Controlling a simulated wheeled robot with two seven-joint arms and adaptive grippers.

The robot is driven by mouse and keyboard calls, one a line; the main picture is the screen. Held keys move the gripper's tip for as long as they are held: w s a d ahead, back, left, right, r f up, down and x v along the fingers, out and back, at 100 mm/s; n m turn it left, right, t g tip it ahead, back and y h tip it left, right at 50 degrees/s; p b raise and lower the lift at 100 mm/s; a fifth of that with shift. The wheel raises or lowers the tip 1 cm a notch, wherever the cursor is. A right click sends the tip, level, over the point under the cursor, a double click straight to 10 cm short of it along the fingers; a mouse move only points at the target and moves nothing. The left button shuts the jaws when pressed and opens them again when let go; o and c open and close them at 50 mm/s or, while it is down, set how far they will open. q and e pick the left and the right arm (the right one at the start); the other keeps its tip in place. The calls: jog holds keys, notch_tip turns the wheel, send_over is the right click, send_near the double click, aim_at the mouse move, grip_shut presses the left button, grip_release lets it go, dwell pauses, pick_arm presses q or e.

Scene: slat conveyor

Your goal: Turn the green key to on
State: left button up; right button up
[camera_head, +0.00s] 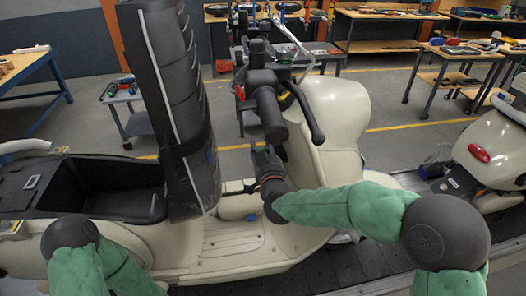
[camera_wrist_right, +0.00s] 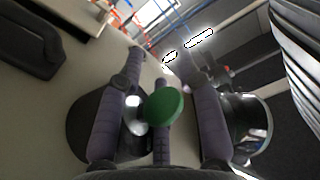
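The green key (camera_wrist_right: 163,107) shows in the right wrist view as a round green head in the middle of the picture. My right gripper (camera_wrist_right: 160,62) has its dark fingers spread on both sides of the key, with gaps between them and it. A third finger shows below the key; I cannot tell whether it touches it. In the head view my right gripper (camera_head: 262,155) is beside the front column of the cream scooter (camera_head: 335,110), below the handlebar. The key is hidden there. My left gripper is not in view; only that arm shows at the lower left.
The raised black seat (camera_head: 172,95) stands upright left of my right gripper, above the open storage bin (camera_head: 80,190). The handlebar (camera_head: 268,105) is just above the gripper. Another cream scooter (camera_head: 490,160) stands at the right. Workbenches (camera_head: 465,52) line the back.

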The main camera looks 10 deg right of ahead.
jog(key=c, duration=0.5)
jog(key=shift+a, duration=0.15)
grip_shut()
jog(key=shift+f, duration=0.1)
jog(key=t+b, duration=0.1)
jog(key=b, duration=0.2)
jog(key=t+b, duration=0.1)
jog(key=b, duration=0.2)
jog(key=h+b, duration=0.1)
jog(key=b, duration=0.2)
jog(key=shift+d+r+t, duration=0.25)
jog(key=shift+r+t, duration=0.1)
jog(key=shift+t, duration=0.05)
dwell(0.5)
